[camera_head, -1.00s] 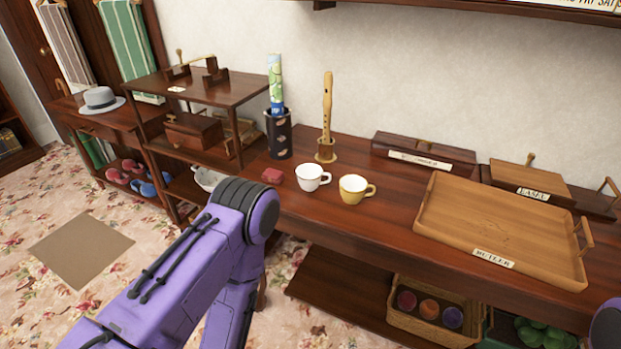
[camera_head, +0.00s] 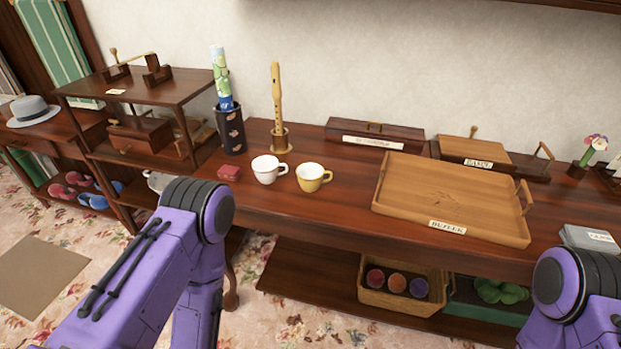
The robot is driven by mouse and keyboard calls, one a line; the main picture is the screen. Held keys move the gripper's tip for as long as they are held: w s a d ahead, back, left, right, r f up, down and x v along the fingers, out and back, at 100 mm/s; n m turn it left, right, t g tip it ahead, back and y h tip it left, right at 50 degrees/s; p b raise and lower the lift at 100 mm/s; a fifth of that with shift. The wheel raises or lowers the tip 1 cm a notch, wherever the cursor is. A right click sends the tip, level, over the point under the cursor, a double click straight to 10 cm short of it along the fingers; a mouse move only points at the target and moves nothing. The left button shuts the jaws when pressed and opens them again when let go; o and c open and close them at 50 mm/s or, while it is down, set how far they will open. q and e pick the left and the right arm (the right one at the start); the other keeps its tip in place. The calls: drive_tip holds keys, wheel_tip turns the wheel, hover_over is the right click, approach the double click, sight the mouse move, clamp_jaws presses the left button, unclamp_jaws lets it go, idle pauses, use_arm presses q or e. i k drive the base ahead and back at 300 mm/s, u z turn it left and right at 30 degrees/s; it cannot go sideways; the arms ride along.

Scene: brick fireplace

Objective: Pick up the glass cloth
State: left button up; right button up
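I cannot tell for certain which thing is the glass cloth. A small flat grey-white stack (camera_head: 588,238) with a label lies at the right end of the long table, partly cut by the frame edge and too small to read. A green striped cloth (camera_head: 52,40) hangs at the far left. My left arm shows in front of the table's left part and my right arm at the lower right, just below the grey-white stack. Neither gripper is in view.
On the long table (camera_head: 340,205) stand a white cup (camera_head: 267,171), a yellow cup (camera_head: 311,178), a recorder on a stand (camera_head: 277,105), a dark holder (camera_head: 230,130) and a wooden tray (camera_head: 450,195). A basket (camera_head: 400,290) sits on the shelf below.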

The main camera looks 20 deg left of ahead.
sight(599, 241)
drive_tip(key=z, duration=1.3)
